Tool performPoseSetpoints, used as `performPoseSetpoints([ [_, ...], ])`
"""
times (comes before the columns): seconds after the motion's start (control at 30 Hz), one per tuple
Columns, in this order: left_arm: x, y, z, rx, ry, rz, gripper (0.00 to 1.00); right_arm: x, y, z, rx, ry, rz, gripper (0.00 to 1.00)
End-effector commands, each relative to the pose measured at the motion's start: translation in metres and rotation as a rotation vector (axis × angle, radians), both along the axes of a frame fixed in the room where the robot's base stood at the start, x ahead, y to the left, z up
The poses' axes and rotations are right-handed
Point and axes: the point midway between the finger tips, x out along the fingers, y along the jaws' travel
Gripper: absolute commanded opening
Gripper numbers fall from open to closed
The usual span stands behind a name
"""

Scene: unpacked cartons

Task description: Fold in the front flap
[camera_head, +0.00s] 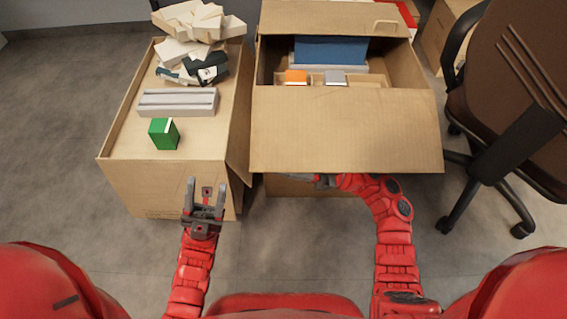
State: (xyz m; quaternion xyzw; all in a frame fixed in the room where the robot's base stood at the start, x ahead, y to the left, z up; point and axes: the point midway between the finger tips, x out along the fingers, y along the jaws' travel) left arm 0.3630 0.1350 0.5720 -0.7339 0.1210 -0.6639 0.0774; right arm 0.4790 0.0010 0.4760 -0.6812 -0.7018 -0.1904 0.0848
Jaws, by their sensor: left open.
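An open cardboard carton (262,60) stands in the middle of the view. Its front flap (345,130) sticks out toward me as a wide, flat panel. My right gripper (322,181) is under the near edge of the flap, mostly hidden by it. I cannot tell whether it touches the flap or how its jaws stand. My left gripper (206,187) is open and empty, low in front of the closed carton on the left, left of the front flap.
The closed carton (118,140) on the left carries a green box (164,133), a grey-white block (178,101) and piled white pieces (198,22). Inside the open carton are a blue item (330,50) and an orange item (296,76). An office chair (510,90) stands right.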

Motion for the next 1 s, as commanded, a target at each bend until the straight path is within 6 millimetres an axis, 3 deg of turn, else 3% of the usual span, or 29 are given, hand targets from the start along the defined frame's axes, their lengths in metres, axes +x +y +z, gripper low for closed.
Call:
performPoseSetpoints([
  [0.03,0.0001,0.0000,0.0000,0.000,0.000,0.000,0.50,-0.0001,0.0000,0.0000,0.000,0.000,0.000,0.18],
  [0.13,0.0001,0.0000,-0.0001,0.000,0.000,0.000,0.50,0.0000,0.0000,0.0000,0.000,0.000,0.000,0.00],
  [1.0,0.0001,0.0001,0.0001,0.000,0.000,0.000,0.50,0.0016,-0.0006,0.0007,0.001,0.001,-0.006,0.00],
])
